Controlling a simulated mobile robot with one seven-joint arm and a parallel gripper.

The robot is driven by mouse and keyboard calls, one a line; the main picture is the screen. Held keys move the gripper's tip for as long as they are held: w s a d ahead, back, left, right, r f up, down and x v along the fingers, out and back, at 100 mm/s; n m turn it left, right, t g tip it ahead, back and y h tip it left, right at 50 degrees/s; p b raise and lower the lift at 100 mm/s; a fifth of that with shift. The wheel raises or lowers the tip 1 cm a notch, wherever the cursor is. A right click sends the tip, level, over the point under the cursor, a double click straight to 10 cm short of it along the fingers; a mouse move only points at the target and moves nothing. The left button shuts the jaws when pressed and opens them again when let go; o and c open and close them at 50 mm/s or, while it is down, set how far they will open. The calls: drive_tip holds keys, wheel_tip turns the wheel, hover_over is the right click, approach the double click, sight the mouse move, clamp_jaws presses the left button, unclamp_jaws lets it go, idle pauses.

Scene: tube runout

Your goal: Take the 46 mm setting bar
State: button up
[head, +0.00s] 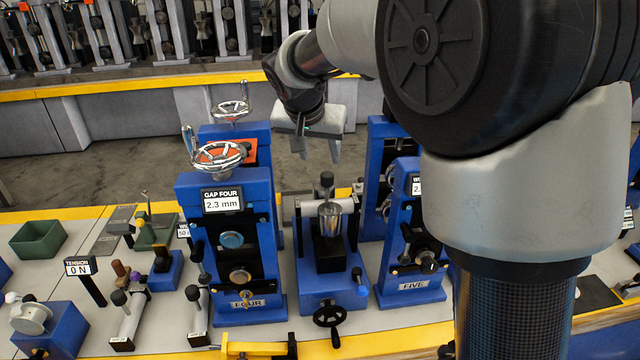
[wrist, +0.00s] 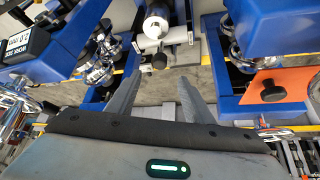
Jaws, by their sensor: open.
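My gripper (head: 320,147) is open and empty, in the air above and behind the blue stand between the FOUR and FIVE units. In the wrist view its two fingers (wrist: 158,88) are spread with nothing between them. Two light bars with black knobs and small label plates lie on the bench at the front left in the head view: one left (head: 130,318) and one right, beside the FOUR unit (head: 199,312). They look like setting bars, but their labels are too small to read, so I cannot tell which is 46 mm. My gripper is well away from both.
The tall blue FOUR unit (head: 222,265) reads GAP FOUR 2.3 mm. The blue FIVE unit (head: 412,270) stands right. Between them a blue stand (head: 318,285) has a crank and an upright metal cylinder. A 0 N tension sign (head: 80,268) and green tray (head: 38,238) are left.

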sight(327, 184)
drive_tip(key=x, duration=1)
drive_tip(key=shift+w+d+f, duration=0.1)
drive_tip(key=shift+w+f, duration=0.05)
drive_tip(key=shift+f, duration=0.2)
drive_tip(key=shift+s+x, duration=0.1)
drive_tip(key=shift+x, duration=1.25)
drive_tip(key=shift+s+x, duration=0.15)
drive_tip(key=shift+x, duration=1.2)
drive_tip(key=shift+f, duration=0.2)
clamp_jaws()
drive_tip(key=shift+r, duration=0.1)
